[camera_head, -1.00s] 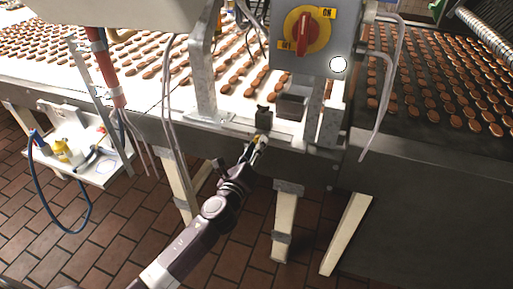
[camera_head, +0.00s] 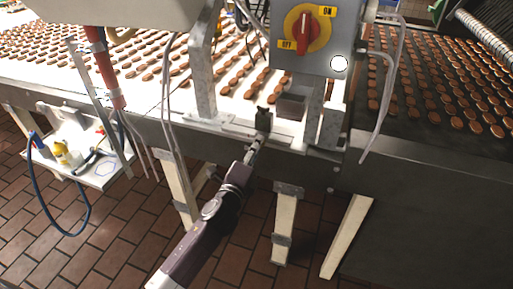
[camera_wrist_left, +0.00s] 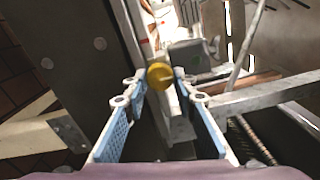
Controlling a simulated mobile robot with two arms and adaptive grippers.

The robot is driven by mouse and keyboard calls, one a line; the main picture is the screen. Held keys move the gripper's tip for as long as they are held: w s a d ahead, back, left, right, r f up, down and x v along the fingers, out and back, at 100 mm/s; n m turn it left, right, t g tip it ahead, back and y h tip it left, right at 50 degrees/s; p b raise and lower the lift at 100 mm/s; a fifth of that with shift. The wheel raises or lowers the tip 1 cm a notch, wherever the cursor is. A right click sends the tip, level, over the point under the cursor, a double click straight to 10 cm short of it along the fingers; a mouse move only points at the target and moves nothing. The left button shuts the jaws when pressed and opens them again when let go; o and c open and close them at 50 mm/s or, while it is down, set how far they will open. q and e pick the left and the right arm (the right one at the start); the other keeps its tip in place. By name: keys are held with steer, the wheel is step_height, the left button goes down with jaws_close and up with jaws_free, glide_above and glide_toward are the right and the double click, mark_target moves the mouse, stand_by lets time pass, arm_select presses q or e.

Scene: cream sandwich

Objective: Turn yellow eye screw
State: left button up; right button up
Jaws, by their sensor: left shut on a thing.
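The yellow eye screw (camera_wrist_left: 160,75) shows in the left wrist view as a round yellow head at the end of a bracket beside the machine's edge. My left gripper (camera_wrist_left: 159,88) has a blue-padded finger on each side of it, and its fingertips are shut on it. In the head view my left gripper (camera_head: 254,146) reaches up to the conveyor's front edge, just below a dark block (camera_head: 263,118). The eye screw is hidden behind the fingers there. My right gripper is not in view.
A grey switch box (camera_head: 318,62) with a red and yellow rotary switch stands above the conveyor. Rows of brown biscuits (camera_head: 120,72) lie on the white belt. A white tray (camera_head: 100,181) with bottles and a blue hose hangs at the left. Pale legs (camera_head: 284,225) stand below.

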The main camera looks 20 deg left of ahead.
arm_select(q)
steer(key=shift+f, duration=0.1)
steer(key=o, duration=1.2)
steer(key=shift+c, duration=0.2)
steer(key=s, duration=1.2)
steer(key=shift+a, duration=0.2)
